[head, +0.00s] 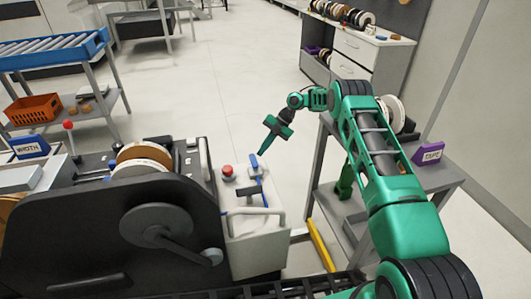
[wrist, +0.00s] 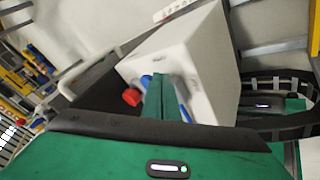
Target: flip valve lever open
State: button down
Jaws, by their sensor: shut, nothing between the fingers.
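The valve shows as blue parts on top of a white box at the right end of the dark machine. An upright blue piece, apparently the valve lever (head: 254,161), stands near the red button (head: 228,170). In the wrist view blue parts (wrist: 184,104) show on both sides of my fingers, and the red button (wrist: 131,97) is to their left. My gripper (head: 263,151) is shut and empty, pointing down beside the top of the blue piece. In the wrist view my shut fingers (wrist: 160,82) hide part of the valve. I cannot tell whether they touch the lever.
The white box (head: 262,245) has a pale rail handle at its front. Tape rolls (head: 143,160) sit on the machine to the left. A grey side table (head: 440,180) with a purple tape box (head: 428,153) stands at the right. The floor behind the valve is clear.

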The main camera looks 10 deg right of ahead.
jog(key=shift+w+a, duration=0.25)
jog(key=shift+a, duration=0.15)
jog(key=shift+w+a+r, duration=0.1)
jog(key=shift+a, duration=0.25)
jog(key=d+v, duration=0.1)
jog(key=v, duration=1)
jog(key=shift+f, duration=0.25)
jog(key=shift+w, duration=0.1)
